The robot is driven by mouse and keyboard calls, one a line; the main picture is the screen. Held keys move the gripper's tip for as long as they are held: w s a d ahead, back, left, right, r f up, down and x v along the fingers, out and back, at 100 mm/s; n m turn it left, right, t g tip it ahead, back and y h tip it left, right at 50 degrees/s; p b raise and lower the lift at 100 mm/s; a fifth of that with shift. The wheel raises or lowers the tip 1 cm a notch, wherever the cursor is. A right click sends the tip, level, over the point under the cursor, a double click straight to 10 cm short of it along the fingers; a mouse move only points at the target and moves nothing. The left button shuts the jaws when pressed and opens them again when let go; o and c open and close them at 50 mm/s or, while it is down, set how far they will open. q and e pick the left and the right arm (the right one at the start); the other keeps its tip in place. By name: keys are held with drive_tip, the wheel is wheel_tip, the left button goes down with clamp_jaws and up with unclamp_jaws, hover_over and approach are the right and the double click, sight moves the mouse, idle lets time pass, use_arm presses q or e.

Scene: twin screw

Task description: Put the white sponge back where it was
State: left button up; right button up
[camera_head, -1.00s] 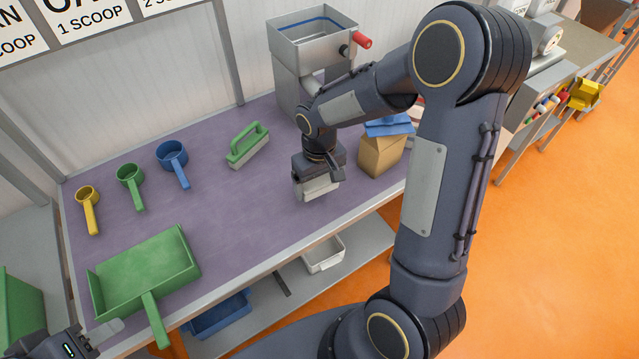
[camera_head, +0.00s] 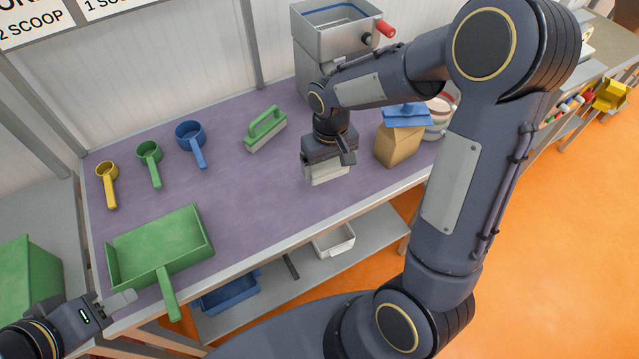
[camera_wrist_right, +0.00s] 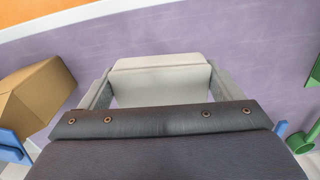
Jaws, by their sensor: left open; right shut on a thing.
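The white sponge (camera_wrist_right: 160,63) is a pale block spanning between the fingertips of my right gripper (camera_wrist_right: 160,85) in the wrist view. In the head view the pale sponge (camera_head: 326,173) shows under my right gripper (camera_head: 328,160), partly mixed with the pale fingers. My right gripper is shut on it, pointing down over the front right part of the purple tabletop (camera_head: 260,190). I cannot tell whether the sponge touches the tabletop. My left gripper (camera_head: 122,300) is open and empty at the lower left, by the bench's front edge.
A brown bag (camera_head: 398,147) with a blue top stands right of the sponge. A green brush (camera_head: 265,132) lies behind left. Yellow (camera_head: 107,183), green (camera_head: 150,165) and blue (camera_head: 192,143) scoops and a green dustpan (camera_head: 160,245) lie left. A metal hopper (camera_head: 340,28) stands behind.

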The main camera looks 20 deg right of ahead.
drive_tip(key=s+a+r+b, duration=0.4)
drive_tip(key=s+a+b, duration=0.4)
drive_tip(key=s+a, duration=0.45)
hover_over(303, 206)
drive_tip(key=shift+n, duration=0.4)
drive_tip(key=f, duration=0.5)
drive_tip(key=s+f, duration=0.1)
drive_tip(key=f, duration=0.2)
drive_tip(key=shift+a+f+p, duration=0.1)
drive_tip(key=shift+f+p, duration=0.2)
drive_tip(key=shift+w+f, duration=0.2)
drive_tip(key=shift+f, duration=0.05)
drive_tip(key=shift+w+f, duration=0.15)
drive_tip(key=shift+f, duration=0.75)
drive_tip(key=shift+w+f, duration=0.1)
drive_tip(key=shift+f, duration=0.8)
